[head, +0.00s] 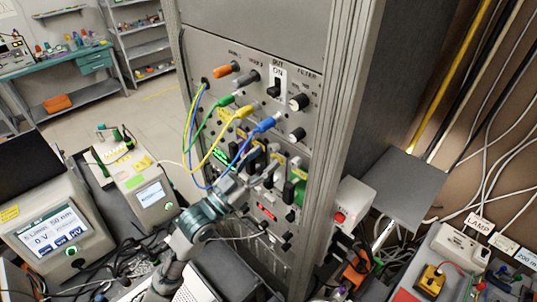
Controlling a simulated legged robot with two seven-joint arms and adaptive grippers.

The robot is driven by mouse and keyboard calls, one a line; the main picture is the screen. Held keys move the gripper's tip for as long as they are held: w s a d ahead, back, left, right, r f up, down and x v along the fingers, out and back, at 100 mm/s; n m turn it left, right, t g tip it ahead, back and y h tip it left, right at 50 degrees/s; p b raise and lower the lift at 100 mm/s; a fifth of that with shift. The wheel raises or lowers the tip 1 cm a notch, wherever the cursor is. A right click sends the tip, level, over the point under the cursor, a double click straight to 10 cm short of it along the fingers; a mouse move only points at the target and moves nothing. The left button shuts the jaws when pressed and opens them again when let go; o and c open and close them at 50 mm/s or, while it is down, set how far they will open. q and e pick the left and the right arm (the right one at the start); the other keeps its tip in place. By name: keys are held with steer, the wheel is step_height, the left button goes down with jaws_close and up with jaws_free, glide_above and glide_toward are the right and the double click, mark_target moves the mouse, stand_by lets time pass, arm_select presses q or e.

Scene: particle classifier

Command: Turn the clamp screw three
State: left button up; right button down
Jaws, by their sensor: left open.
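My left gripper (266,174) reaches up from the lower middle to the lower part of the grey rack panel (290,64). It is open, with its fingertips close to a row of small black and light fittings (297,168). I cannot tell which of these is clamp screw three, and the gripper hides part of the row. Whether the fingers touch a fitting is unclear. A green part (299,190) sits just right of the fingertips. My right gripper is not in view.
Green (227,100), yellow (243,112) and blue (266,125) plugs with looping cables hang above and left of my gripper. Black knobs (299,102) stick out higher up. Instruments with screens (152,193) stand at left. A small grey box (350,200) is on the rack's right.

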arm_select(q)
steer(key=v, duration=1)
steer(key=shift+w, duration=0.1)
